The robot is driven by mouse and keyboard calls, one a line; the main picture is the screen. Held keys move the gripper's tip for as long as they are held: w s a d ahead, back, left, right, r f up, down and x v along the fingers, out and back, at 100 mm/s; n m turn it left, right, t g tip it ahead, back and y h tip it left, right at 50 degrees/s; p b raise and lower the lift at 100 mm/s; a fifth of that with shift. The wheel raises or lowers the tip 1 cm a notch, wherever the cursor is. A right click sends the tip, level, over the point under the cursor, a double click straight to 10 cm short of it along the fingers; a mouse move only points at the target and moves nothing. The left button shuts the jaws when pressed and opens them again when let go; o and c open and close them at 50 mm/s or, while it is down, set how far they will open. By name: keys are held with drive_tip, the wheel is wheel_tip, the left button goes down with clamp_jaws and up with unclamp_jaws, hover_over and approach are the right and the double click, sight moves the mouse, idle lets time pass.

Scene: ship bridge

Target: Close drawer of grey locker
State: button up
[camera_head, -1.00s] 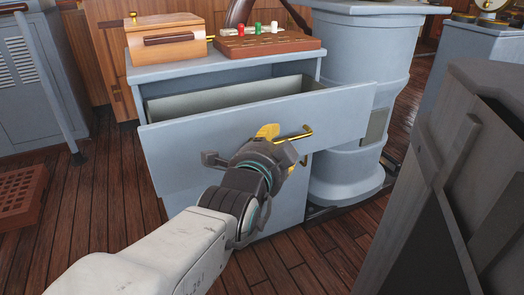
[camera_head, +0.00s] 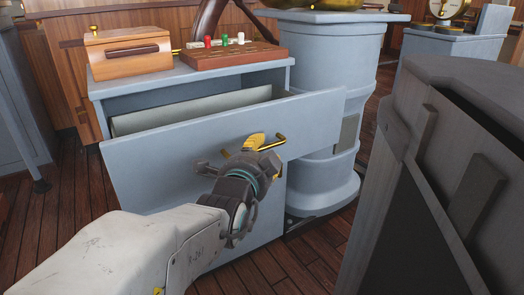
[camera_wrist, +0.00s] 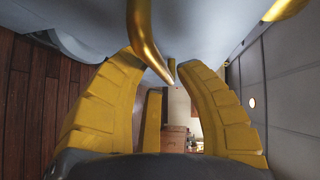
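The grey locker (camera_head: 190,75) stands ahead with its upper drawer (camera_head: 190,145) pulled well out. The drawer's interior shows behind its front panel. A brass handle (camera_head: 275,141) juts from the panel, right of its middle. My gripper (camera_head: 252,147) is at the panel beside the handle. In the wrist view, my gripper's yellow fingers (camera_wrist: 165,70) stand apart, with a brass bar of the handle (camera_wrist: 148,40) reaching down near their tips. I cannot tell whether they touch it. Nothing is clearly held.
A wooden box (camera_head: 128,50) and a wooden board with coloured pieces (camera_head: 232,53) sit on the locker. A round grey pedestal (camera_head: 325,100) stands close on the right. A dark grey cabinet (camera_head: 430,190) fills the right foreground. Plank floor (camera_head: 60,235) is clear on the left.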

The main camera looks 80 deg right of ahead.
drive_tip(key=shift+d+f, duration=0.1)
drive_tip(key=shift+d, duration=0.7)
drive_tip(key=shift+c, duration=0.3)
clamp_jaws()
